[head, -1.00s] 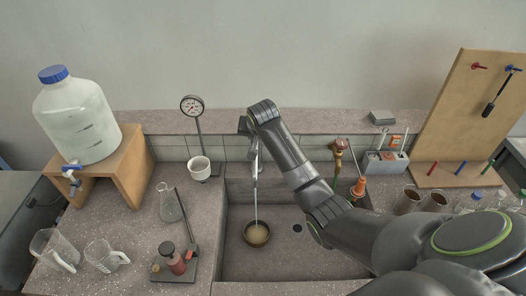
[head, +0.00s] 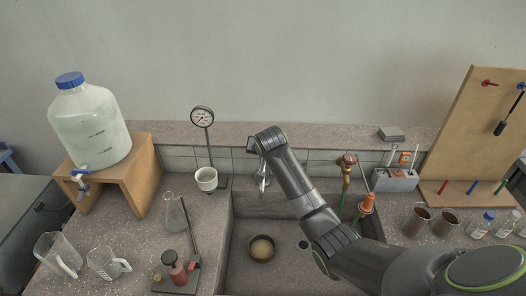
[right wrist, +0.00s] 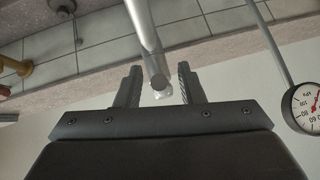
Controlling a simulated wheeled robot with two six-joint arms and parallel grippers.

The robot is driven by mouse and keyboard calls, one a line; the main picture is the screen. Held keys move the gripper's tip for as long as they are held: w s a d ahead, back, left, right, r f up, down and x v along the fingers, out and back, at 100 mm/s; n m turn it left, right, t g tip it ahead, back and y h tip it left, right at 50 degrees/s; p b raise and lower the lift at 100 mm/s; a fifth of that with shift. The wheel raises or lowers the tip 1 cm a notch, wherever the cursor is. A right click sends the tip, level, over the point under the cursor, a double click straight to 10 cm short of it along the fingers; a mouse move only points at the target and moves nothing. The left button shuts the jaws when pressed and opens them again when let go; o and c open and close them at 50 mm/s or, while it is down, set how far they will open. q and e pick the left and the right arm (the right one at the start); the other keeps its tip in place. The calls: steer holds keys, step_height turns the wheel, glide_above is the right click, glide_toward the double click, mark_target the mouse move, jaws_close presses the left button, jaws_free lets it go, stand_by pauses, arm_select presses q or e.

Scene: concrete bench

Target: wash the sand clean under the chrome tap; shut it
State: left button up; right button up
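The chrome tap (head: 263,178) stands at the back of the sink, partly hidden by my right arm. No water stream shows under it. A dark round bowl (head: 251,256) of pale, sandy-looking content (head: 262,247) rests on the sink floor below the tap; whether the sand is clean cannot be told. My right gripper (head: 257,143) is up at the tap. In the right wrist view its two fingers (right wrist: 158,88) stand apart on either side of the end of a chrome tube (right wrist: 148,40), with gaps showing at both sides. My left gripper is out of view.
The sink (head: 290,270) has a dark drain hole. A copper-coloured tap (head: 347,170) and an orange-topped item (head: 366,204) stand right of my arm. Beakers (head: 417,221) stand right.

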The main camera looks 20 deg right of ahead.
steer(key=b+v, duration=0.2)
steer(key=v, duration=1.5)
steer(key=shift+r+b, duration=0.25)
steer(key=shift+b, duration=0.15)
steer(key=shift+s+f, duration=0.1)
steer(key=shift+s, duration=0.05)
